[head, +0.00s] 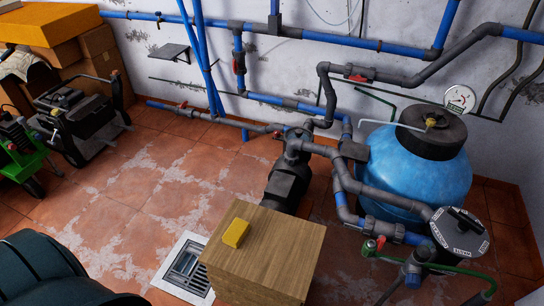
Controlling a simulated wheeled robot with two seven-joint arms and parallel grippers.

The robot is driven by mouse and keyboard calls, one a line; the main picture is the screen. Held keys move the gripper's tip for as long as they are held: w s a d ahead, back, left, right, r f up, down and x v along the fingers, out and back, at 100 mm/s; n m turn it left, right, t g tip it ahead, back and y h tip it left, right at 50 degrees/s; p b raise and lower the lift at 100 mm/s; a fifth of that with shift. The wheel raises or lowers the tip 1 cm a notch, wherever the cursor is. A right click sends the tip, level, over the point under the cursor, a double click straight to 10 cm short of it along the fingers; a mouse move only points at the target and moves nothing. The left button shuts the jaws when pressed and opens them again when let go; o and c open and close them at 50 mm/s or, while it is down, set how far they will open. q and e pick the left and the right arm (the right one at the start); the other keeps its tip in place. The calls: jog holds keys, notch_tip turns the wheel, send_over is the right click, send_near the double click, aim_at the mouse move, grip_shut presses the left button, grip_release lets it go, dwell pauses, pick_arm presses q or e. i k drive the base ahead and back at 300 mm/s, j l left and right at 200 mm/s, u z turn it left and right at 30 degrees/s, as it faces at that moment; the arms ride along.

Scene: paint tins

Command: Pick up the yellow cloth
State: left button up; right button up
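A small yellow block-like thing (236,233), likely the yellow cloth, lies on the left part of the top of a wooden box (268,250). Its top and front side show, and nothing covers it. Neither of my grippers shows in the head view.
A floor drain grate (187,268) lies left of the wooden box. A black pump (287,185) and grey pipes stand just behind it, with a blue tank (415,170) to the right. A green machine (20,145) and cardboard boxes (88,62) stand at the left. Tiled floor (150,190) between is clear.

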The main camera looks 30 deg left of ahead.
aim_at(236, 232)
jog(key=u, duration=1.2)
